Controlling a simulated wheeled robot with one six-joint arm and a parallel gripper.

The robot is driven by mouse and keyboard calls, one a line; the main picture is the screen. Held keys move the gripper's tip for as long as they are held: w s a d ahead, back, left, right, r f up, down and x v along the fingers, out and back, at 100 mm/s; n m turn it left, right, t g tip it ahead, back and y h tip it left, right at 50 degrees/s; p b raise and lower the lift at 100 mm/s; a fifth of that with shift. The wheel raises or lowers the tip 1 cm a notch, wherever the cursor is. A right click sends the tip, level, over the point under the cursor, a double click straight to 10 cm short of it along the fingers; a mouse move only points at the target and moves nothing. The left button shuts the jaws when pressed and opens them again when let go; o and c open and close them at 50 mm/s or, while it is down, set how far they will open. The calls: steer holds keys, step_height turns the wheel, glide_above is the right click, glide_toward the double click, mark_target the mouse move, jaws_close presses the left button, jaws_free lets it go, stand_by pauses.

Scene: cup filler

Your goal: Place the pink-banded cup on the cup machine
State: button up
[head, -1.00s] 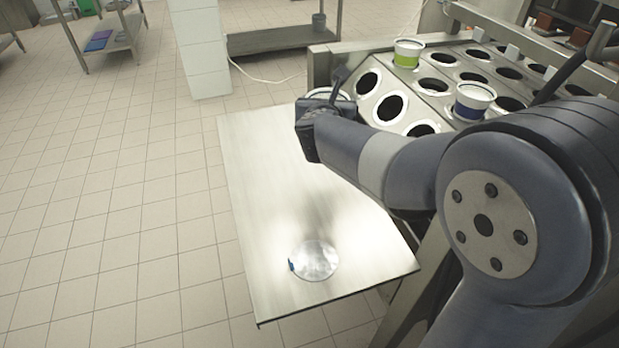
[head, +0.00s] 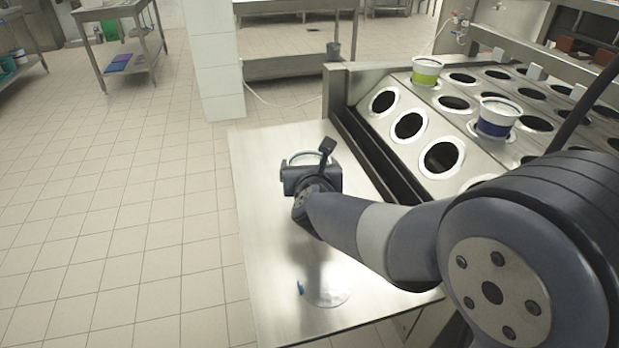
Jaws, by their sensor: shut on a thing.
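My gripper (head: 311,172) is over the far half of the steel table, shut on a cup (head: 306,158). Only the cup's pale rim shows behind the gripper; its band is hidden, so I cannot tell its colour. The cup machine (head: 475,130), a sloped steel panel with rows of round holes, stands to the right of the gripper. The gripper and cup are apart from the machine's front row of empty holes. A green-banded cup (head: 427,71) and a blue-banded cup (head: 496,117) sit in holes of the machine.
The steel table (head: 262,230) is mostly bare. A clear round thing (head: 328,290) with a small blue mark lies near its front. A raised edge (head: 375,160) runs along the machine's left side. A white pillar (head: 213,70) stands behind.

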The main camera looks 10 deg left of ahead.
steer(key=shift+f, duration=0.8)
steer(key=shift+f+b, duration=0.2)
steer(key=shift+b, duration=0.15)
steer(key=o, duration=1.1)
steer(key=shift+c, duration=0.2)
steer(key=shift+r, duration=0.2)
steer(key=shift+s+r+p, duration=0.1)
steer(key=shift+s+p, duration=0.15)
steer(key=shift+p, duration=0.05)
steer(key=p+v, duration=0.1)
steer(key=v, duration=1)
steer(key=shift+s+p, duration=0.2)
steer(key=shift+p, duration=0.1)
